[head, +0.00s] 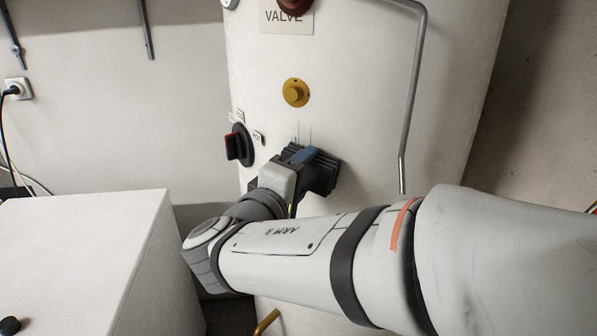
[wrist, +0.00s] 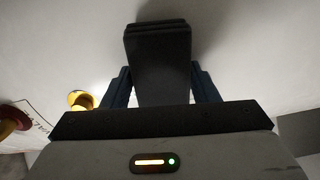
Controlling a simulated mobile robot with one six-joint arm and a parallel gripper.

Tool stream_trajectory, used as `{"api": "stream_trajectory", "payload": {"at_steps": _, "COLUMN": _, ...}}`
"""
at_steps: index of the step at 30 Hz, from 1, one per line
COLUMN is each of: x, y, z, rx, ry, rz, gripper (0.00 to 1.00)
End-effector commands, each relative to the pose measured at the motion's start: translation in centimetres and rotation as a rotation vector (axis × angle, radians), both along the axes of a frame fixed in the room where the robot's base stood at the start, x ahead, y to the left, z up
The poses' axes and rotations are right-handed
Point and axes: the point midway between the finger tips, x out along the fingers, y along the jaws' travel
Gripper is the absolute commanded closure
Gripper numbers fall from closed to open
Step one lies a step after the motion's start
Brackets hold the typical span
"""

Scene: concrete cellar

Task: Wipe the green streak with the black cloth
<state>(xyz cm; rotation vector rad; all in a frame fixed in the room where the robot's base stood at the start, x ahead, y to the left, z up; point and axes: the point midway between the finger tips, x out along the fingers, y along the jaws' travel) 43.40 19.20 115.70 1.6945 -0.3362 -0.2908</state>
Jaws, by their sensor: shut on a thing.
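The green streak (head: 297,134) shows as faint, thin upright marks on the white tank (head: 350,75), just above my gripper in the head view. Its lower part is hidden behind my gripper and the cloth. My gripper (head: 304,160) is shut on the black cloth (head: 323,173), a folded dark pad, at the front of the tank. The cloth (wrist: 157,60) also shows in the wrist view, between the two blue fingers and close to the white surface. I cannot tell whether it touches the tank. The streak cannot be made out in the wrist view.
A yellow button (head: 295,92) sits above the streak, and a black and red knob (head: 239,146) to its left. A grey pipe (head: 412,95) runs down the tank's right side. A white cabinet (head: 85,255) stands at lower left. A VALVE sign (head: 284,17) is at the top.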

Motion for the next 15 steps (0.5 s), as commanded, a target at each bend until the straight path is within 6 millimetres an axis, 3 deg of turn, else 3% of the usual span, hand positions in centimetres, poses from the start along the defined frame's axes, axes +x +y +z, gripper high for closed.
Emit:
{"api": "stream_trajectory", "payload": {"at_steps": 6, "x": -0.1, "y": 0.0, "z": 1.7, "rx": 0.001, "ry": -0.005, "rz": -0.003, "gripper": 0.64}}
{"api": "stream_trajectory", "payload": {"at_steps": 15, "x": 0.5, "y": 1.6, "z": 1.6, "rx": 0.001, "ry": -0.004, "rz": 0.0, "gripper": 0.64}}
